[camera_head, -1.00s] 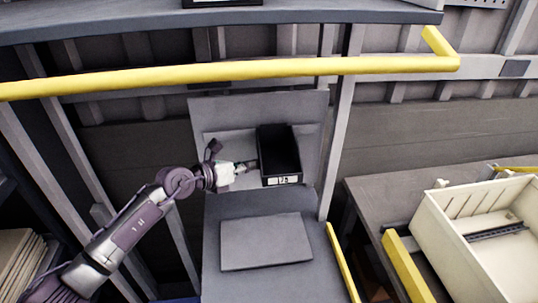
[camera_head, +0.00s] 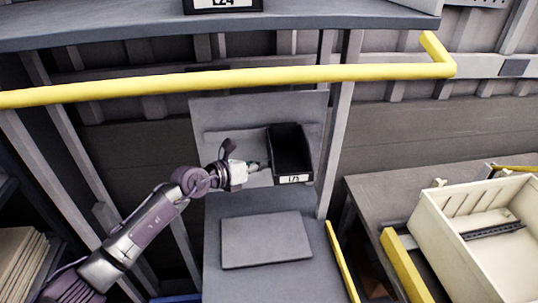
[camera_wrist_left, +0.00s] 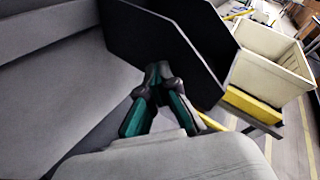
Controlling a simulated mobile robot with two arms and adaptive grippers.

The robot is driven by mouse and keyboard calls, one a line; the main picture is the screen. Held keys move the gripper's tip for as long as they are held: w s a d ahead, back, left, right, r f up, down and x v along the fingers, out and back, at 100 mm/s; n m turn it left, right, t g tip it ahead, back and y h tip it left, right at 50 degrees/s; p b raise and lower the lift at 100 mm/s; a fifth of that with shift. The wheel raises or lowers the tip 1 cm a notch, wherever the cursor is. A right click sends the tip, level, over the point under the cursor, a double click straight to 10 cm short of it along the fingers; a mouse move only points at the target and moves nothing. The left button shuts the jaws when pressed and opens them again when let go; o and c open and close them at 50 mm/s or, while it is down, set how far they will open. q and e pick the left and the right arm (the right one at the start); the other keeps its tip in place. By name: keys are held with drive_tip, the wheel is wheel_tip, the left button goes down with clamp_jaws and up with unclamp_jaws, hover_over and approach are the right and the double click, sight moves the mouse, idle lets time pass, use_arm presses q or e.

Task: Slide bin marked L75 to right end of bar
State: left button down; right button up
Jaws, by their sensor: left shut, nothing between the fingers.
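The black bin (camera_head: 290,150) hangs at the right part of the grey panel (camera_head: 225,115) in the head view. Its white front label (camera_head: 293,179) is small and hard to read, perhaps L75. My left gripper (camera_head: 266,165) is at the bin's left side. In the left wrist view the gripper (camera_wrist_left: 158,70) has its fingertips together with nothing between them, close to or touching the bin's dark side wall (camera_wrist_left: 160,45). The bar behind the bin is hidden. My right gripper is in no view.
A yellow rail (camera_head: 230,78) crosses above the panel. Another labelled black bin (camera_head: 222,4) sits on the upper shelf. A grey shelf with a flat plate (camera_head: 266,240) lies below. A cream crate (camera_head: 480,235) stands on the right bench, and a grey post (camera_head: 337,130) is right of the bin.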

use_arm(q)
drive_tip(key=shift+w+d+p, duration=0.2)
drive_tip(key=shift+d+p, duration=0.25)
drive_tip(key=shift+d, duration=0.65)
drive_tip(key=shift+s+a+p, duration=0.6)
drive_tip(key=shift+s+p, duration=0.1)
drive_tip(key=shift+s, duration=0.2)
drive_tip(key=shift+s+a+p, duration=0.6)
drive_tip(key=shift+s+p, duration=0.05)
drive_tip(key=shift+s, duration=0.2)
